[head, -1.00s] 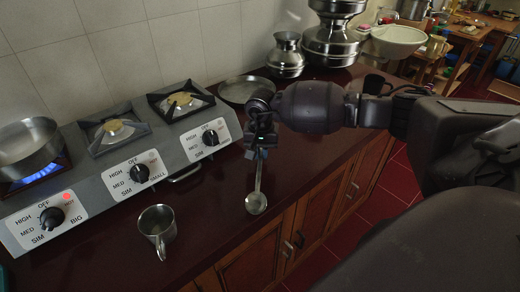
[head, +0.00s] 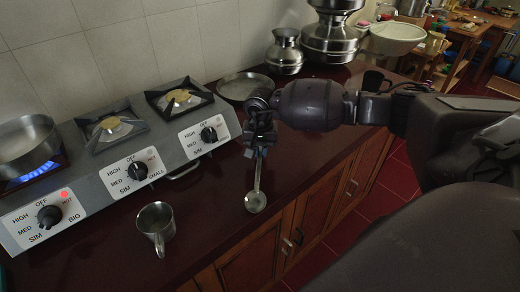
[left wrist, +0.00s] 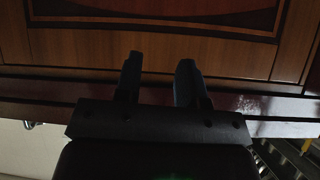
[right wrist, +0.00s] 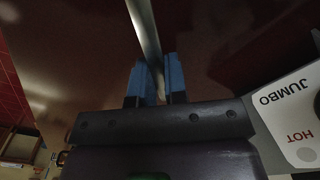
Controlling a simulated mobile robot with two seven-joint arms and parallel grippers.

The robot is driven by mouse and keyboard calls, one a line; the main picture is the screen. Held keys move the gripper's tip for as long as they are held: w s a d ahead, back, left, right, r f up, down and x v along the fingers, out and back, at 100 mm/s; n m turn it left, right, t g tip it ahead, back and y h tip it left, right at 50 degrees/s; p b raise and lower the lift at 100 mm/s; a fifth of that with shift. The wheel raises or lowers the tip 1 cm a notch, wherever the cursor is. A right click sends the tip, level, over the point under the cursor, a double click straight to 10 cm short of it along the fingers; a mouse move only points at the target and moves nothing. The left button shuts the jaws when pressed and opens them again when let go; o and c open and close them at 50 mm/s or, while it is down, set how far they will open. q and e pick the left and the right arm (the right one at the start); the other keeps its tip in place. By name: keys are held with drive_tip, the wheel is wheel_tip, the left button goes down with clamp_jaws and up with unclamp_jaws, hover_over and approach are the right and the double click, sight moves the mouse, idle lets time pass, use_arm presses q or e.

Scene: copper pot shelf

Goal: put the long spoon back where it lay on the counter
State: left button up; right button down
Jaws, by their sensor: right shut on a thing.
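The long metal spoon (head: 257,178) is at the front part of the dark red counter (head: 208,212), with its round bowl toward the front edge. My right gripper (head: 259,147) is shut on its handle, and the handle (right wrist: 145,35) runs up between the blue fingers in the right wrist view (right wrist: 157,84). I cannot tell if the spoon touches the counter. My left gripper (left wrist: 158,82) shows only in the left wrist view, its two fingers apart with nothing between them, facing a wooden cabinet front (left wrist: 160,45).
A three-burner stove (head: 122,150) stands along the wall, with a pan (head: 27,140) over a lit flame at left. A metal mug (head: 157,222) stands left of the spoon. A flat pan (head: 245,86) and metal pots (head: 285,52) stand behind. Counter between mug and spoon is clear.

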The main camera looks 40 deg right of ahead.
use_arm(q)
drive_tip(key=shift+w+f, duration=0.15)
drive_tip(key=shift+w, duration=0.2)
use_arm(e)
drive_tip(key=shift+f, duration=0.35)
use_arm(q)
drive_tip(key=shift+s+f, duration=0.1)
drive_tip(key=shift+s, duration=0.15)
use_arm(e)
drive_tip(key=c, duration=1.1)
unclamp_jaws()
drive_tip(key=o, duration=1)
use_arm(q)
drive_tip(key=shift+w, duration=0.2)
drive_tip(key=shift+s, duration=0.3)
use_arm(e)
drive_tip(key=shift+r, duration=0.15)
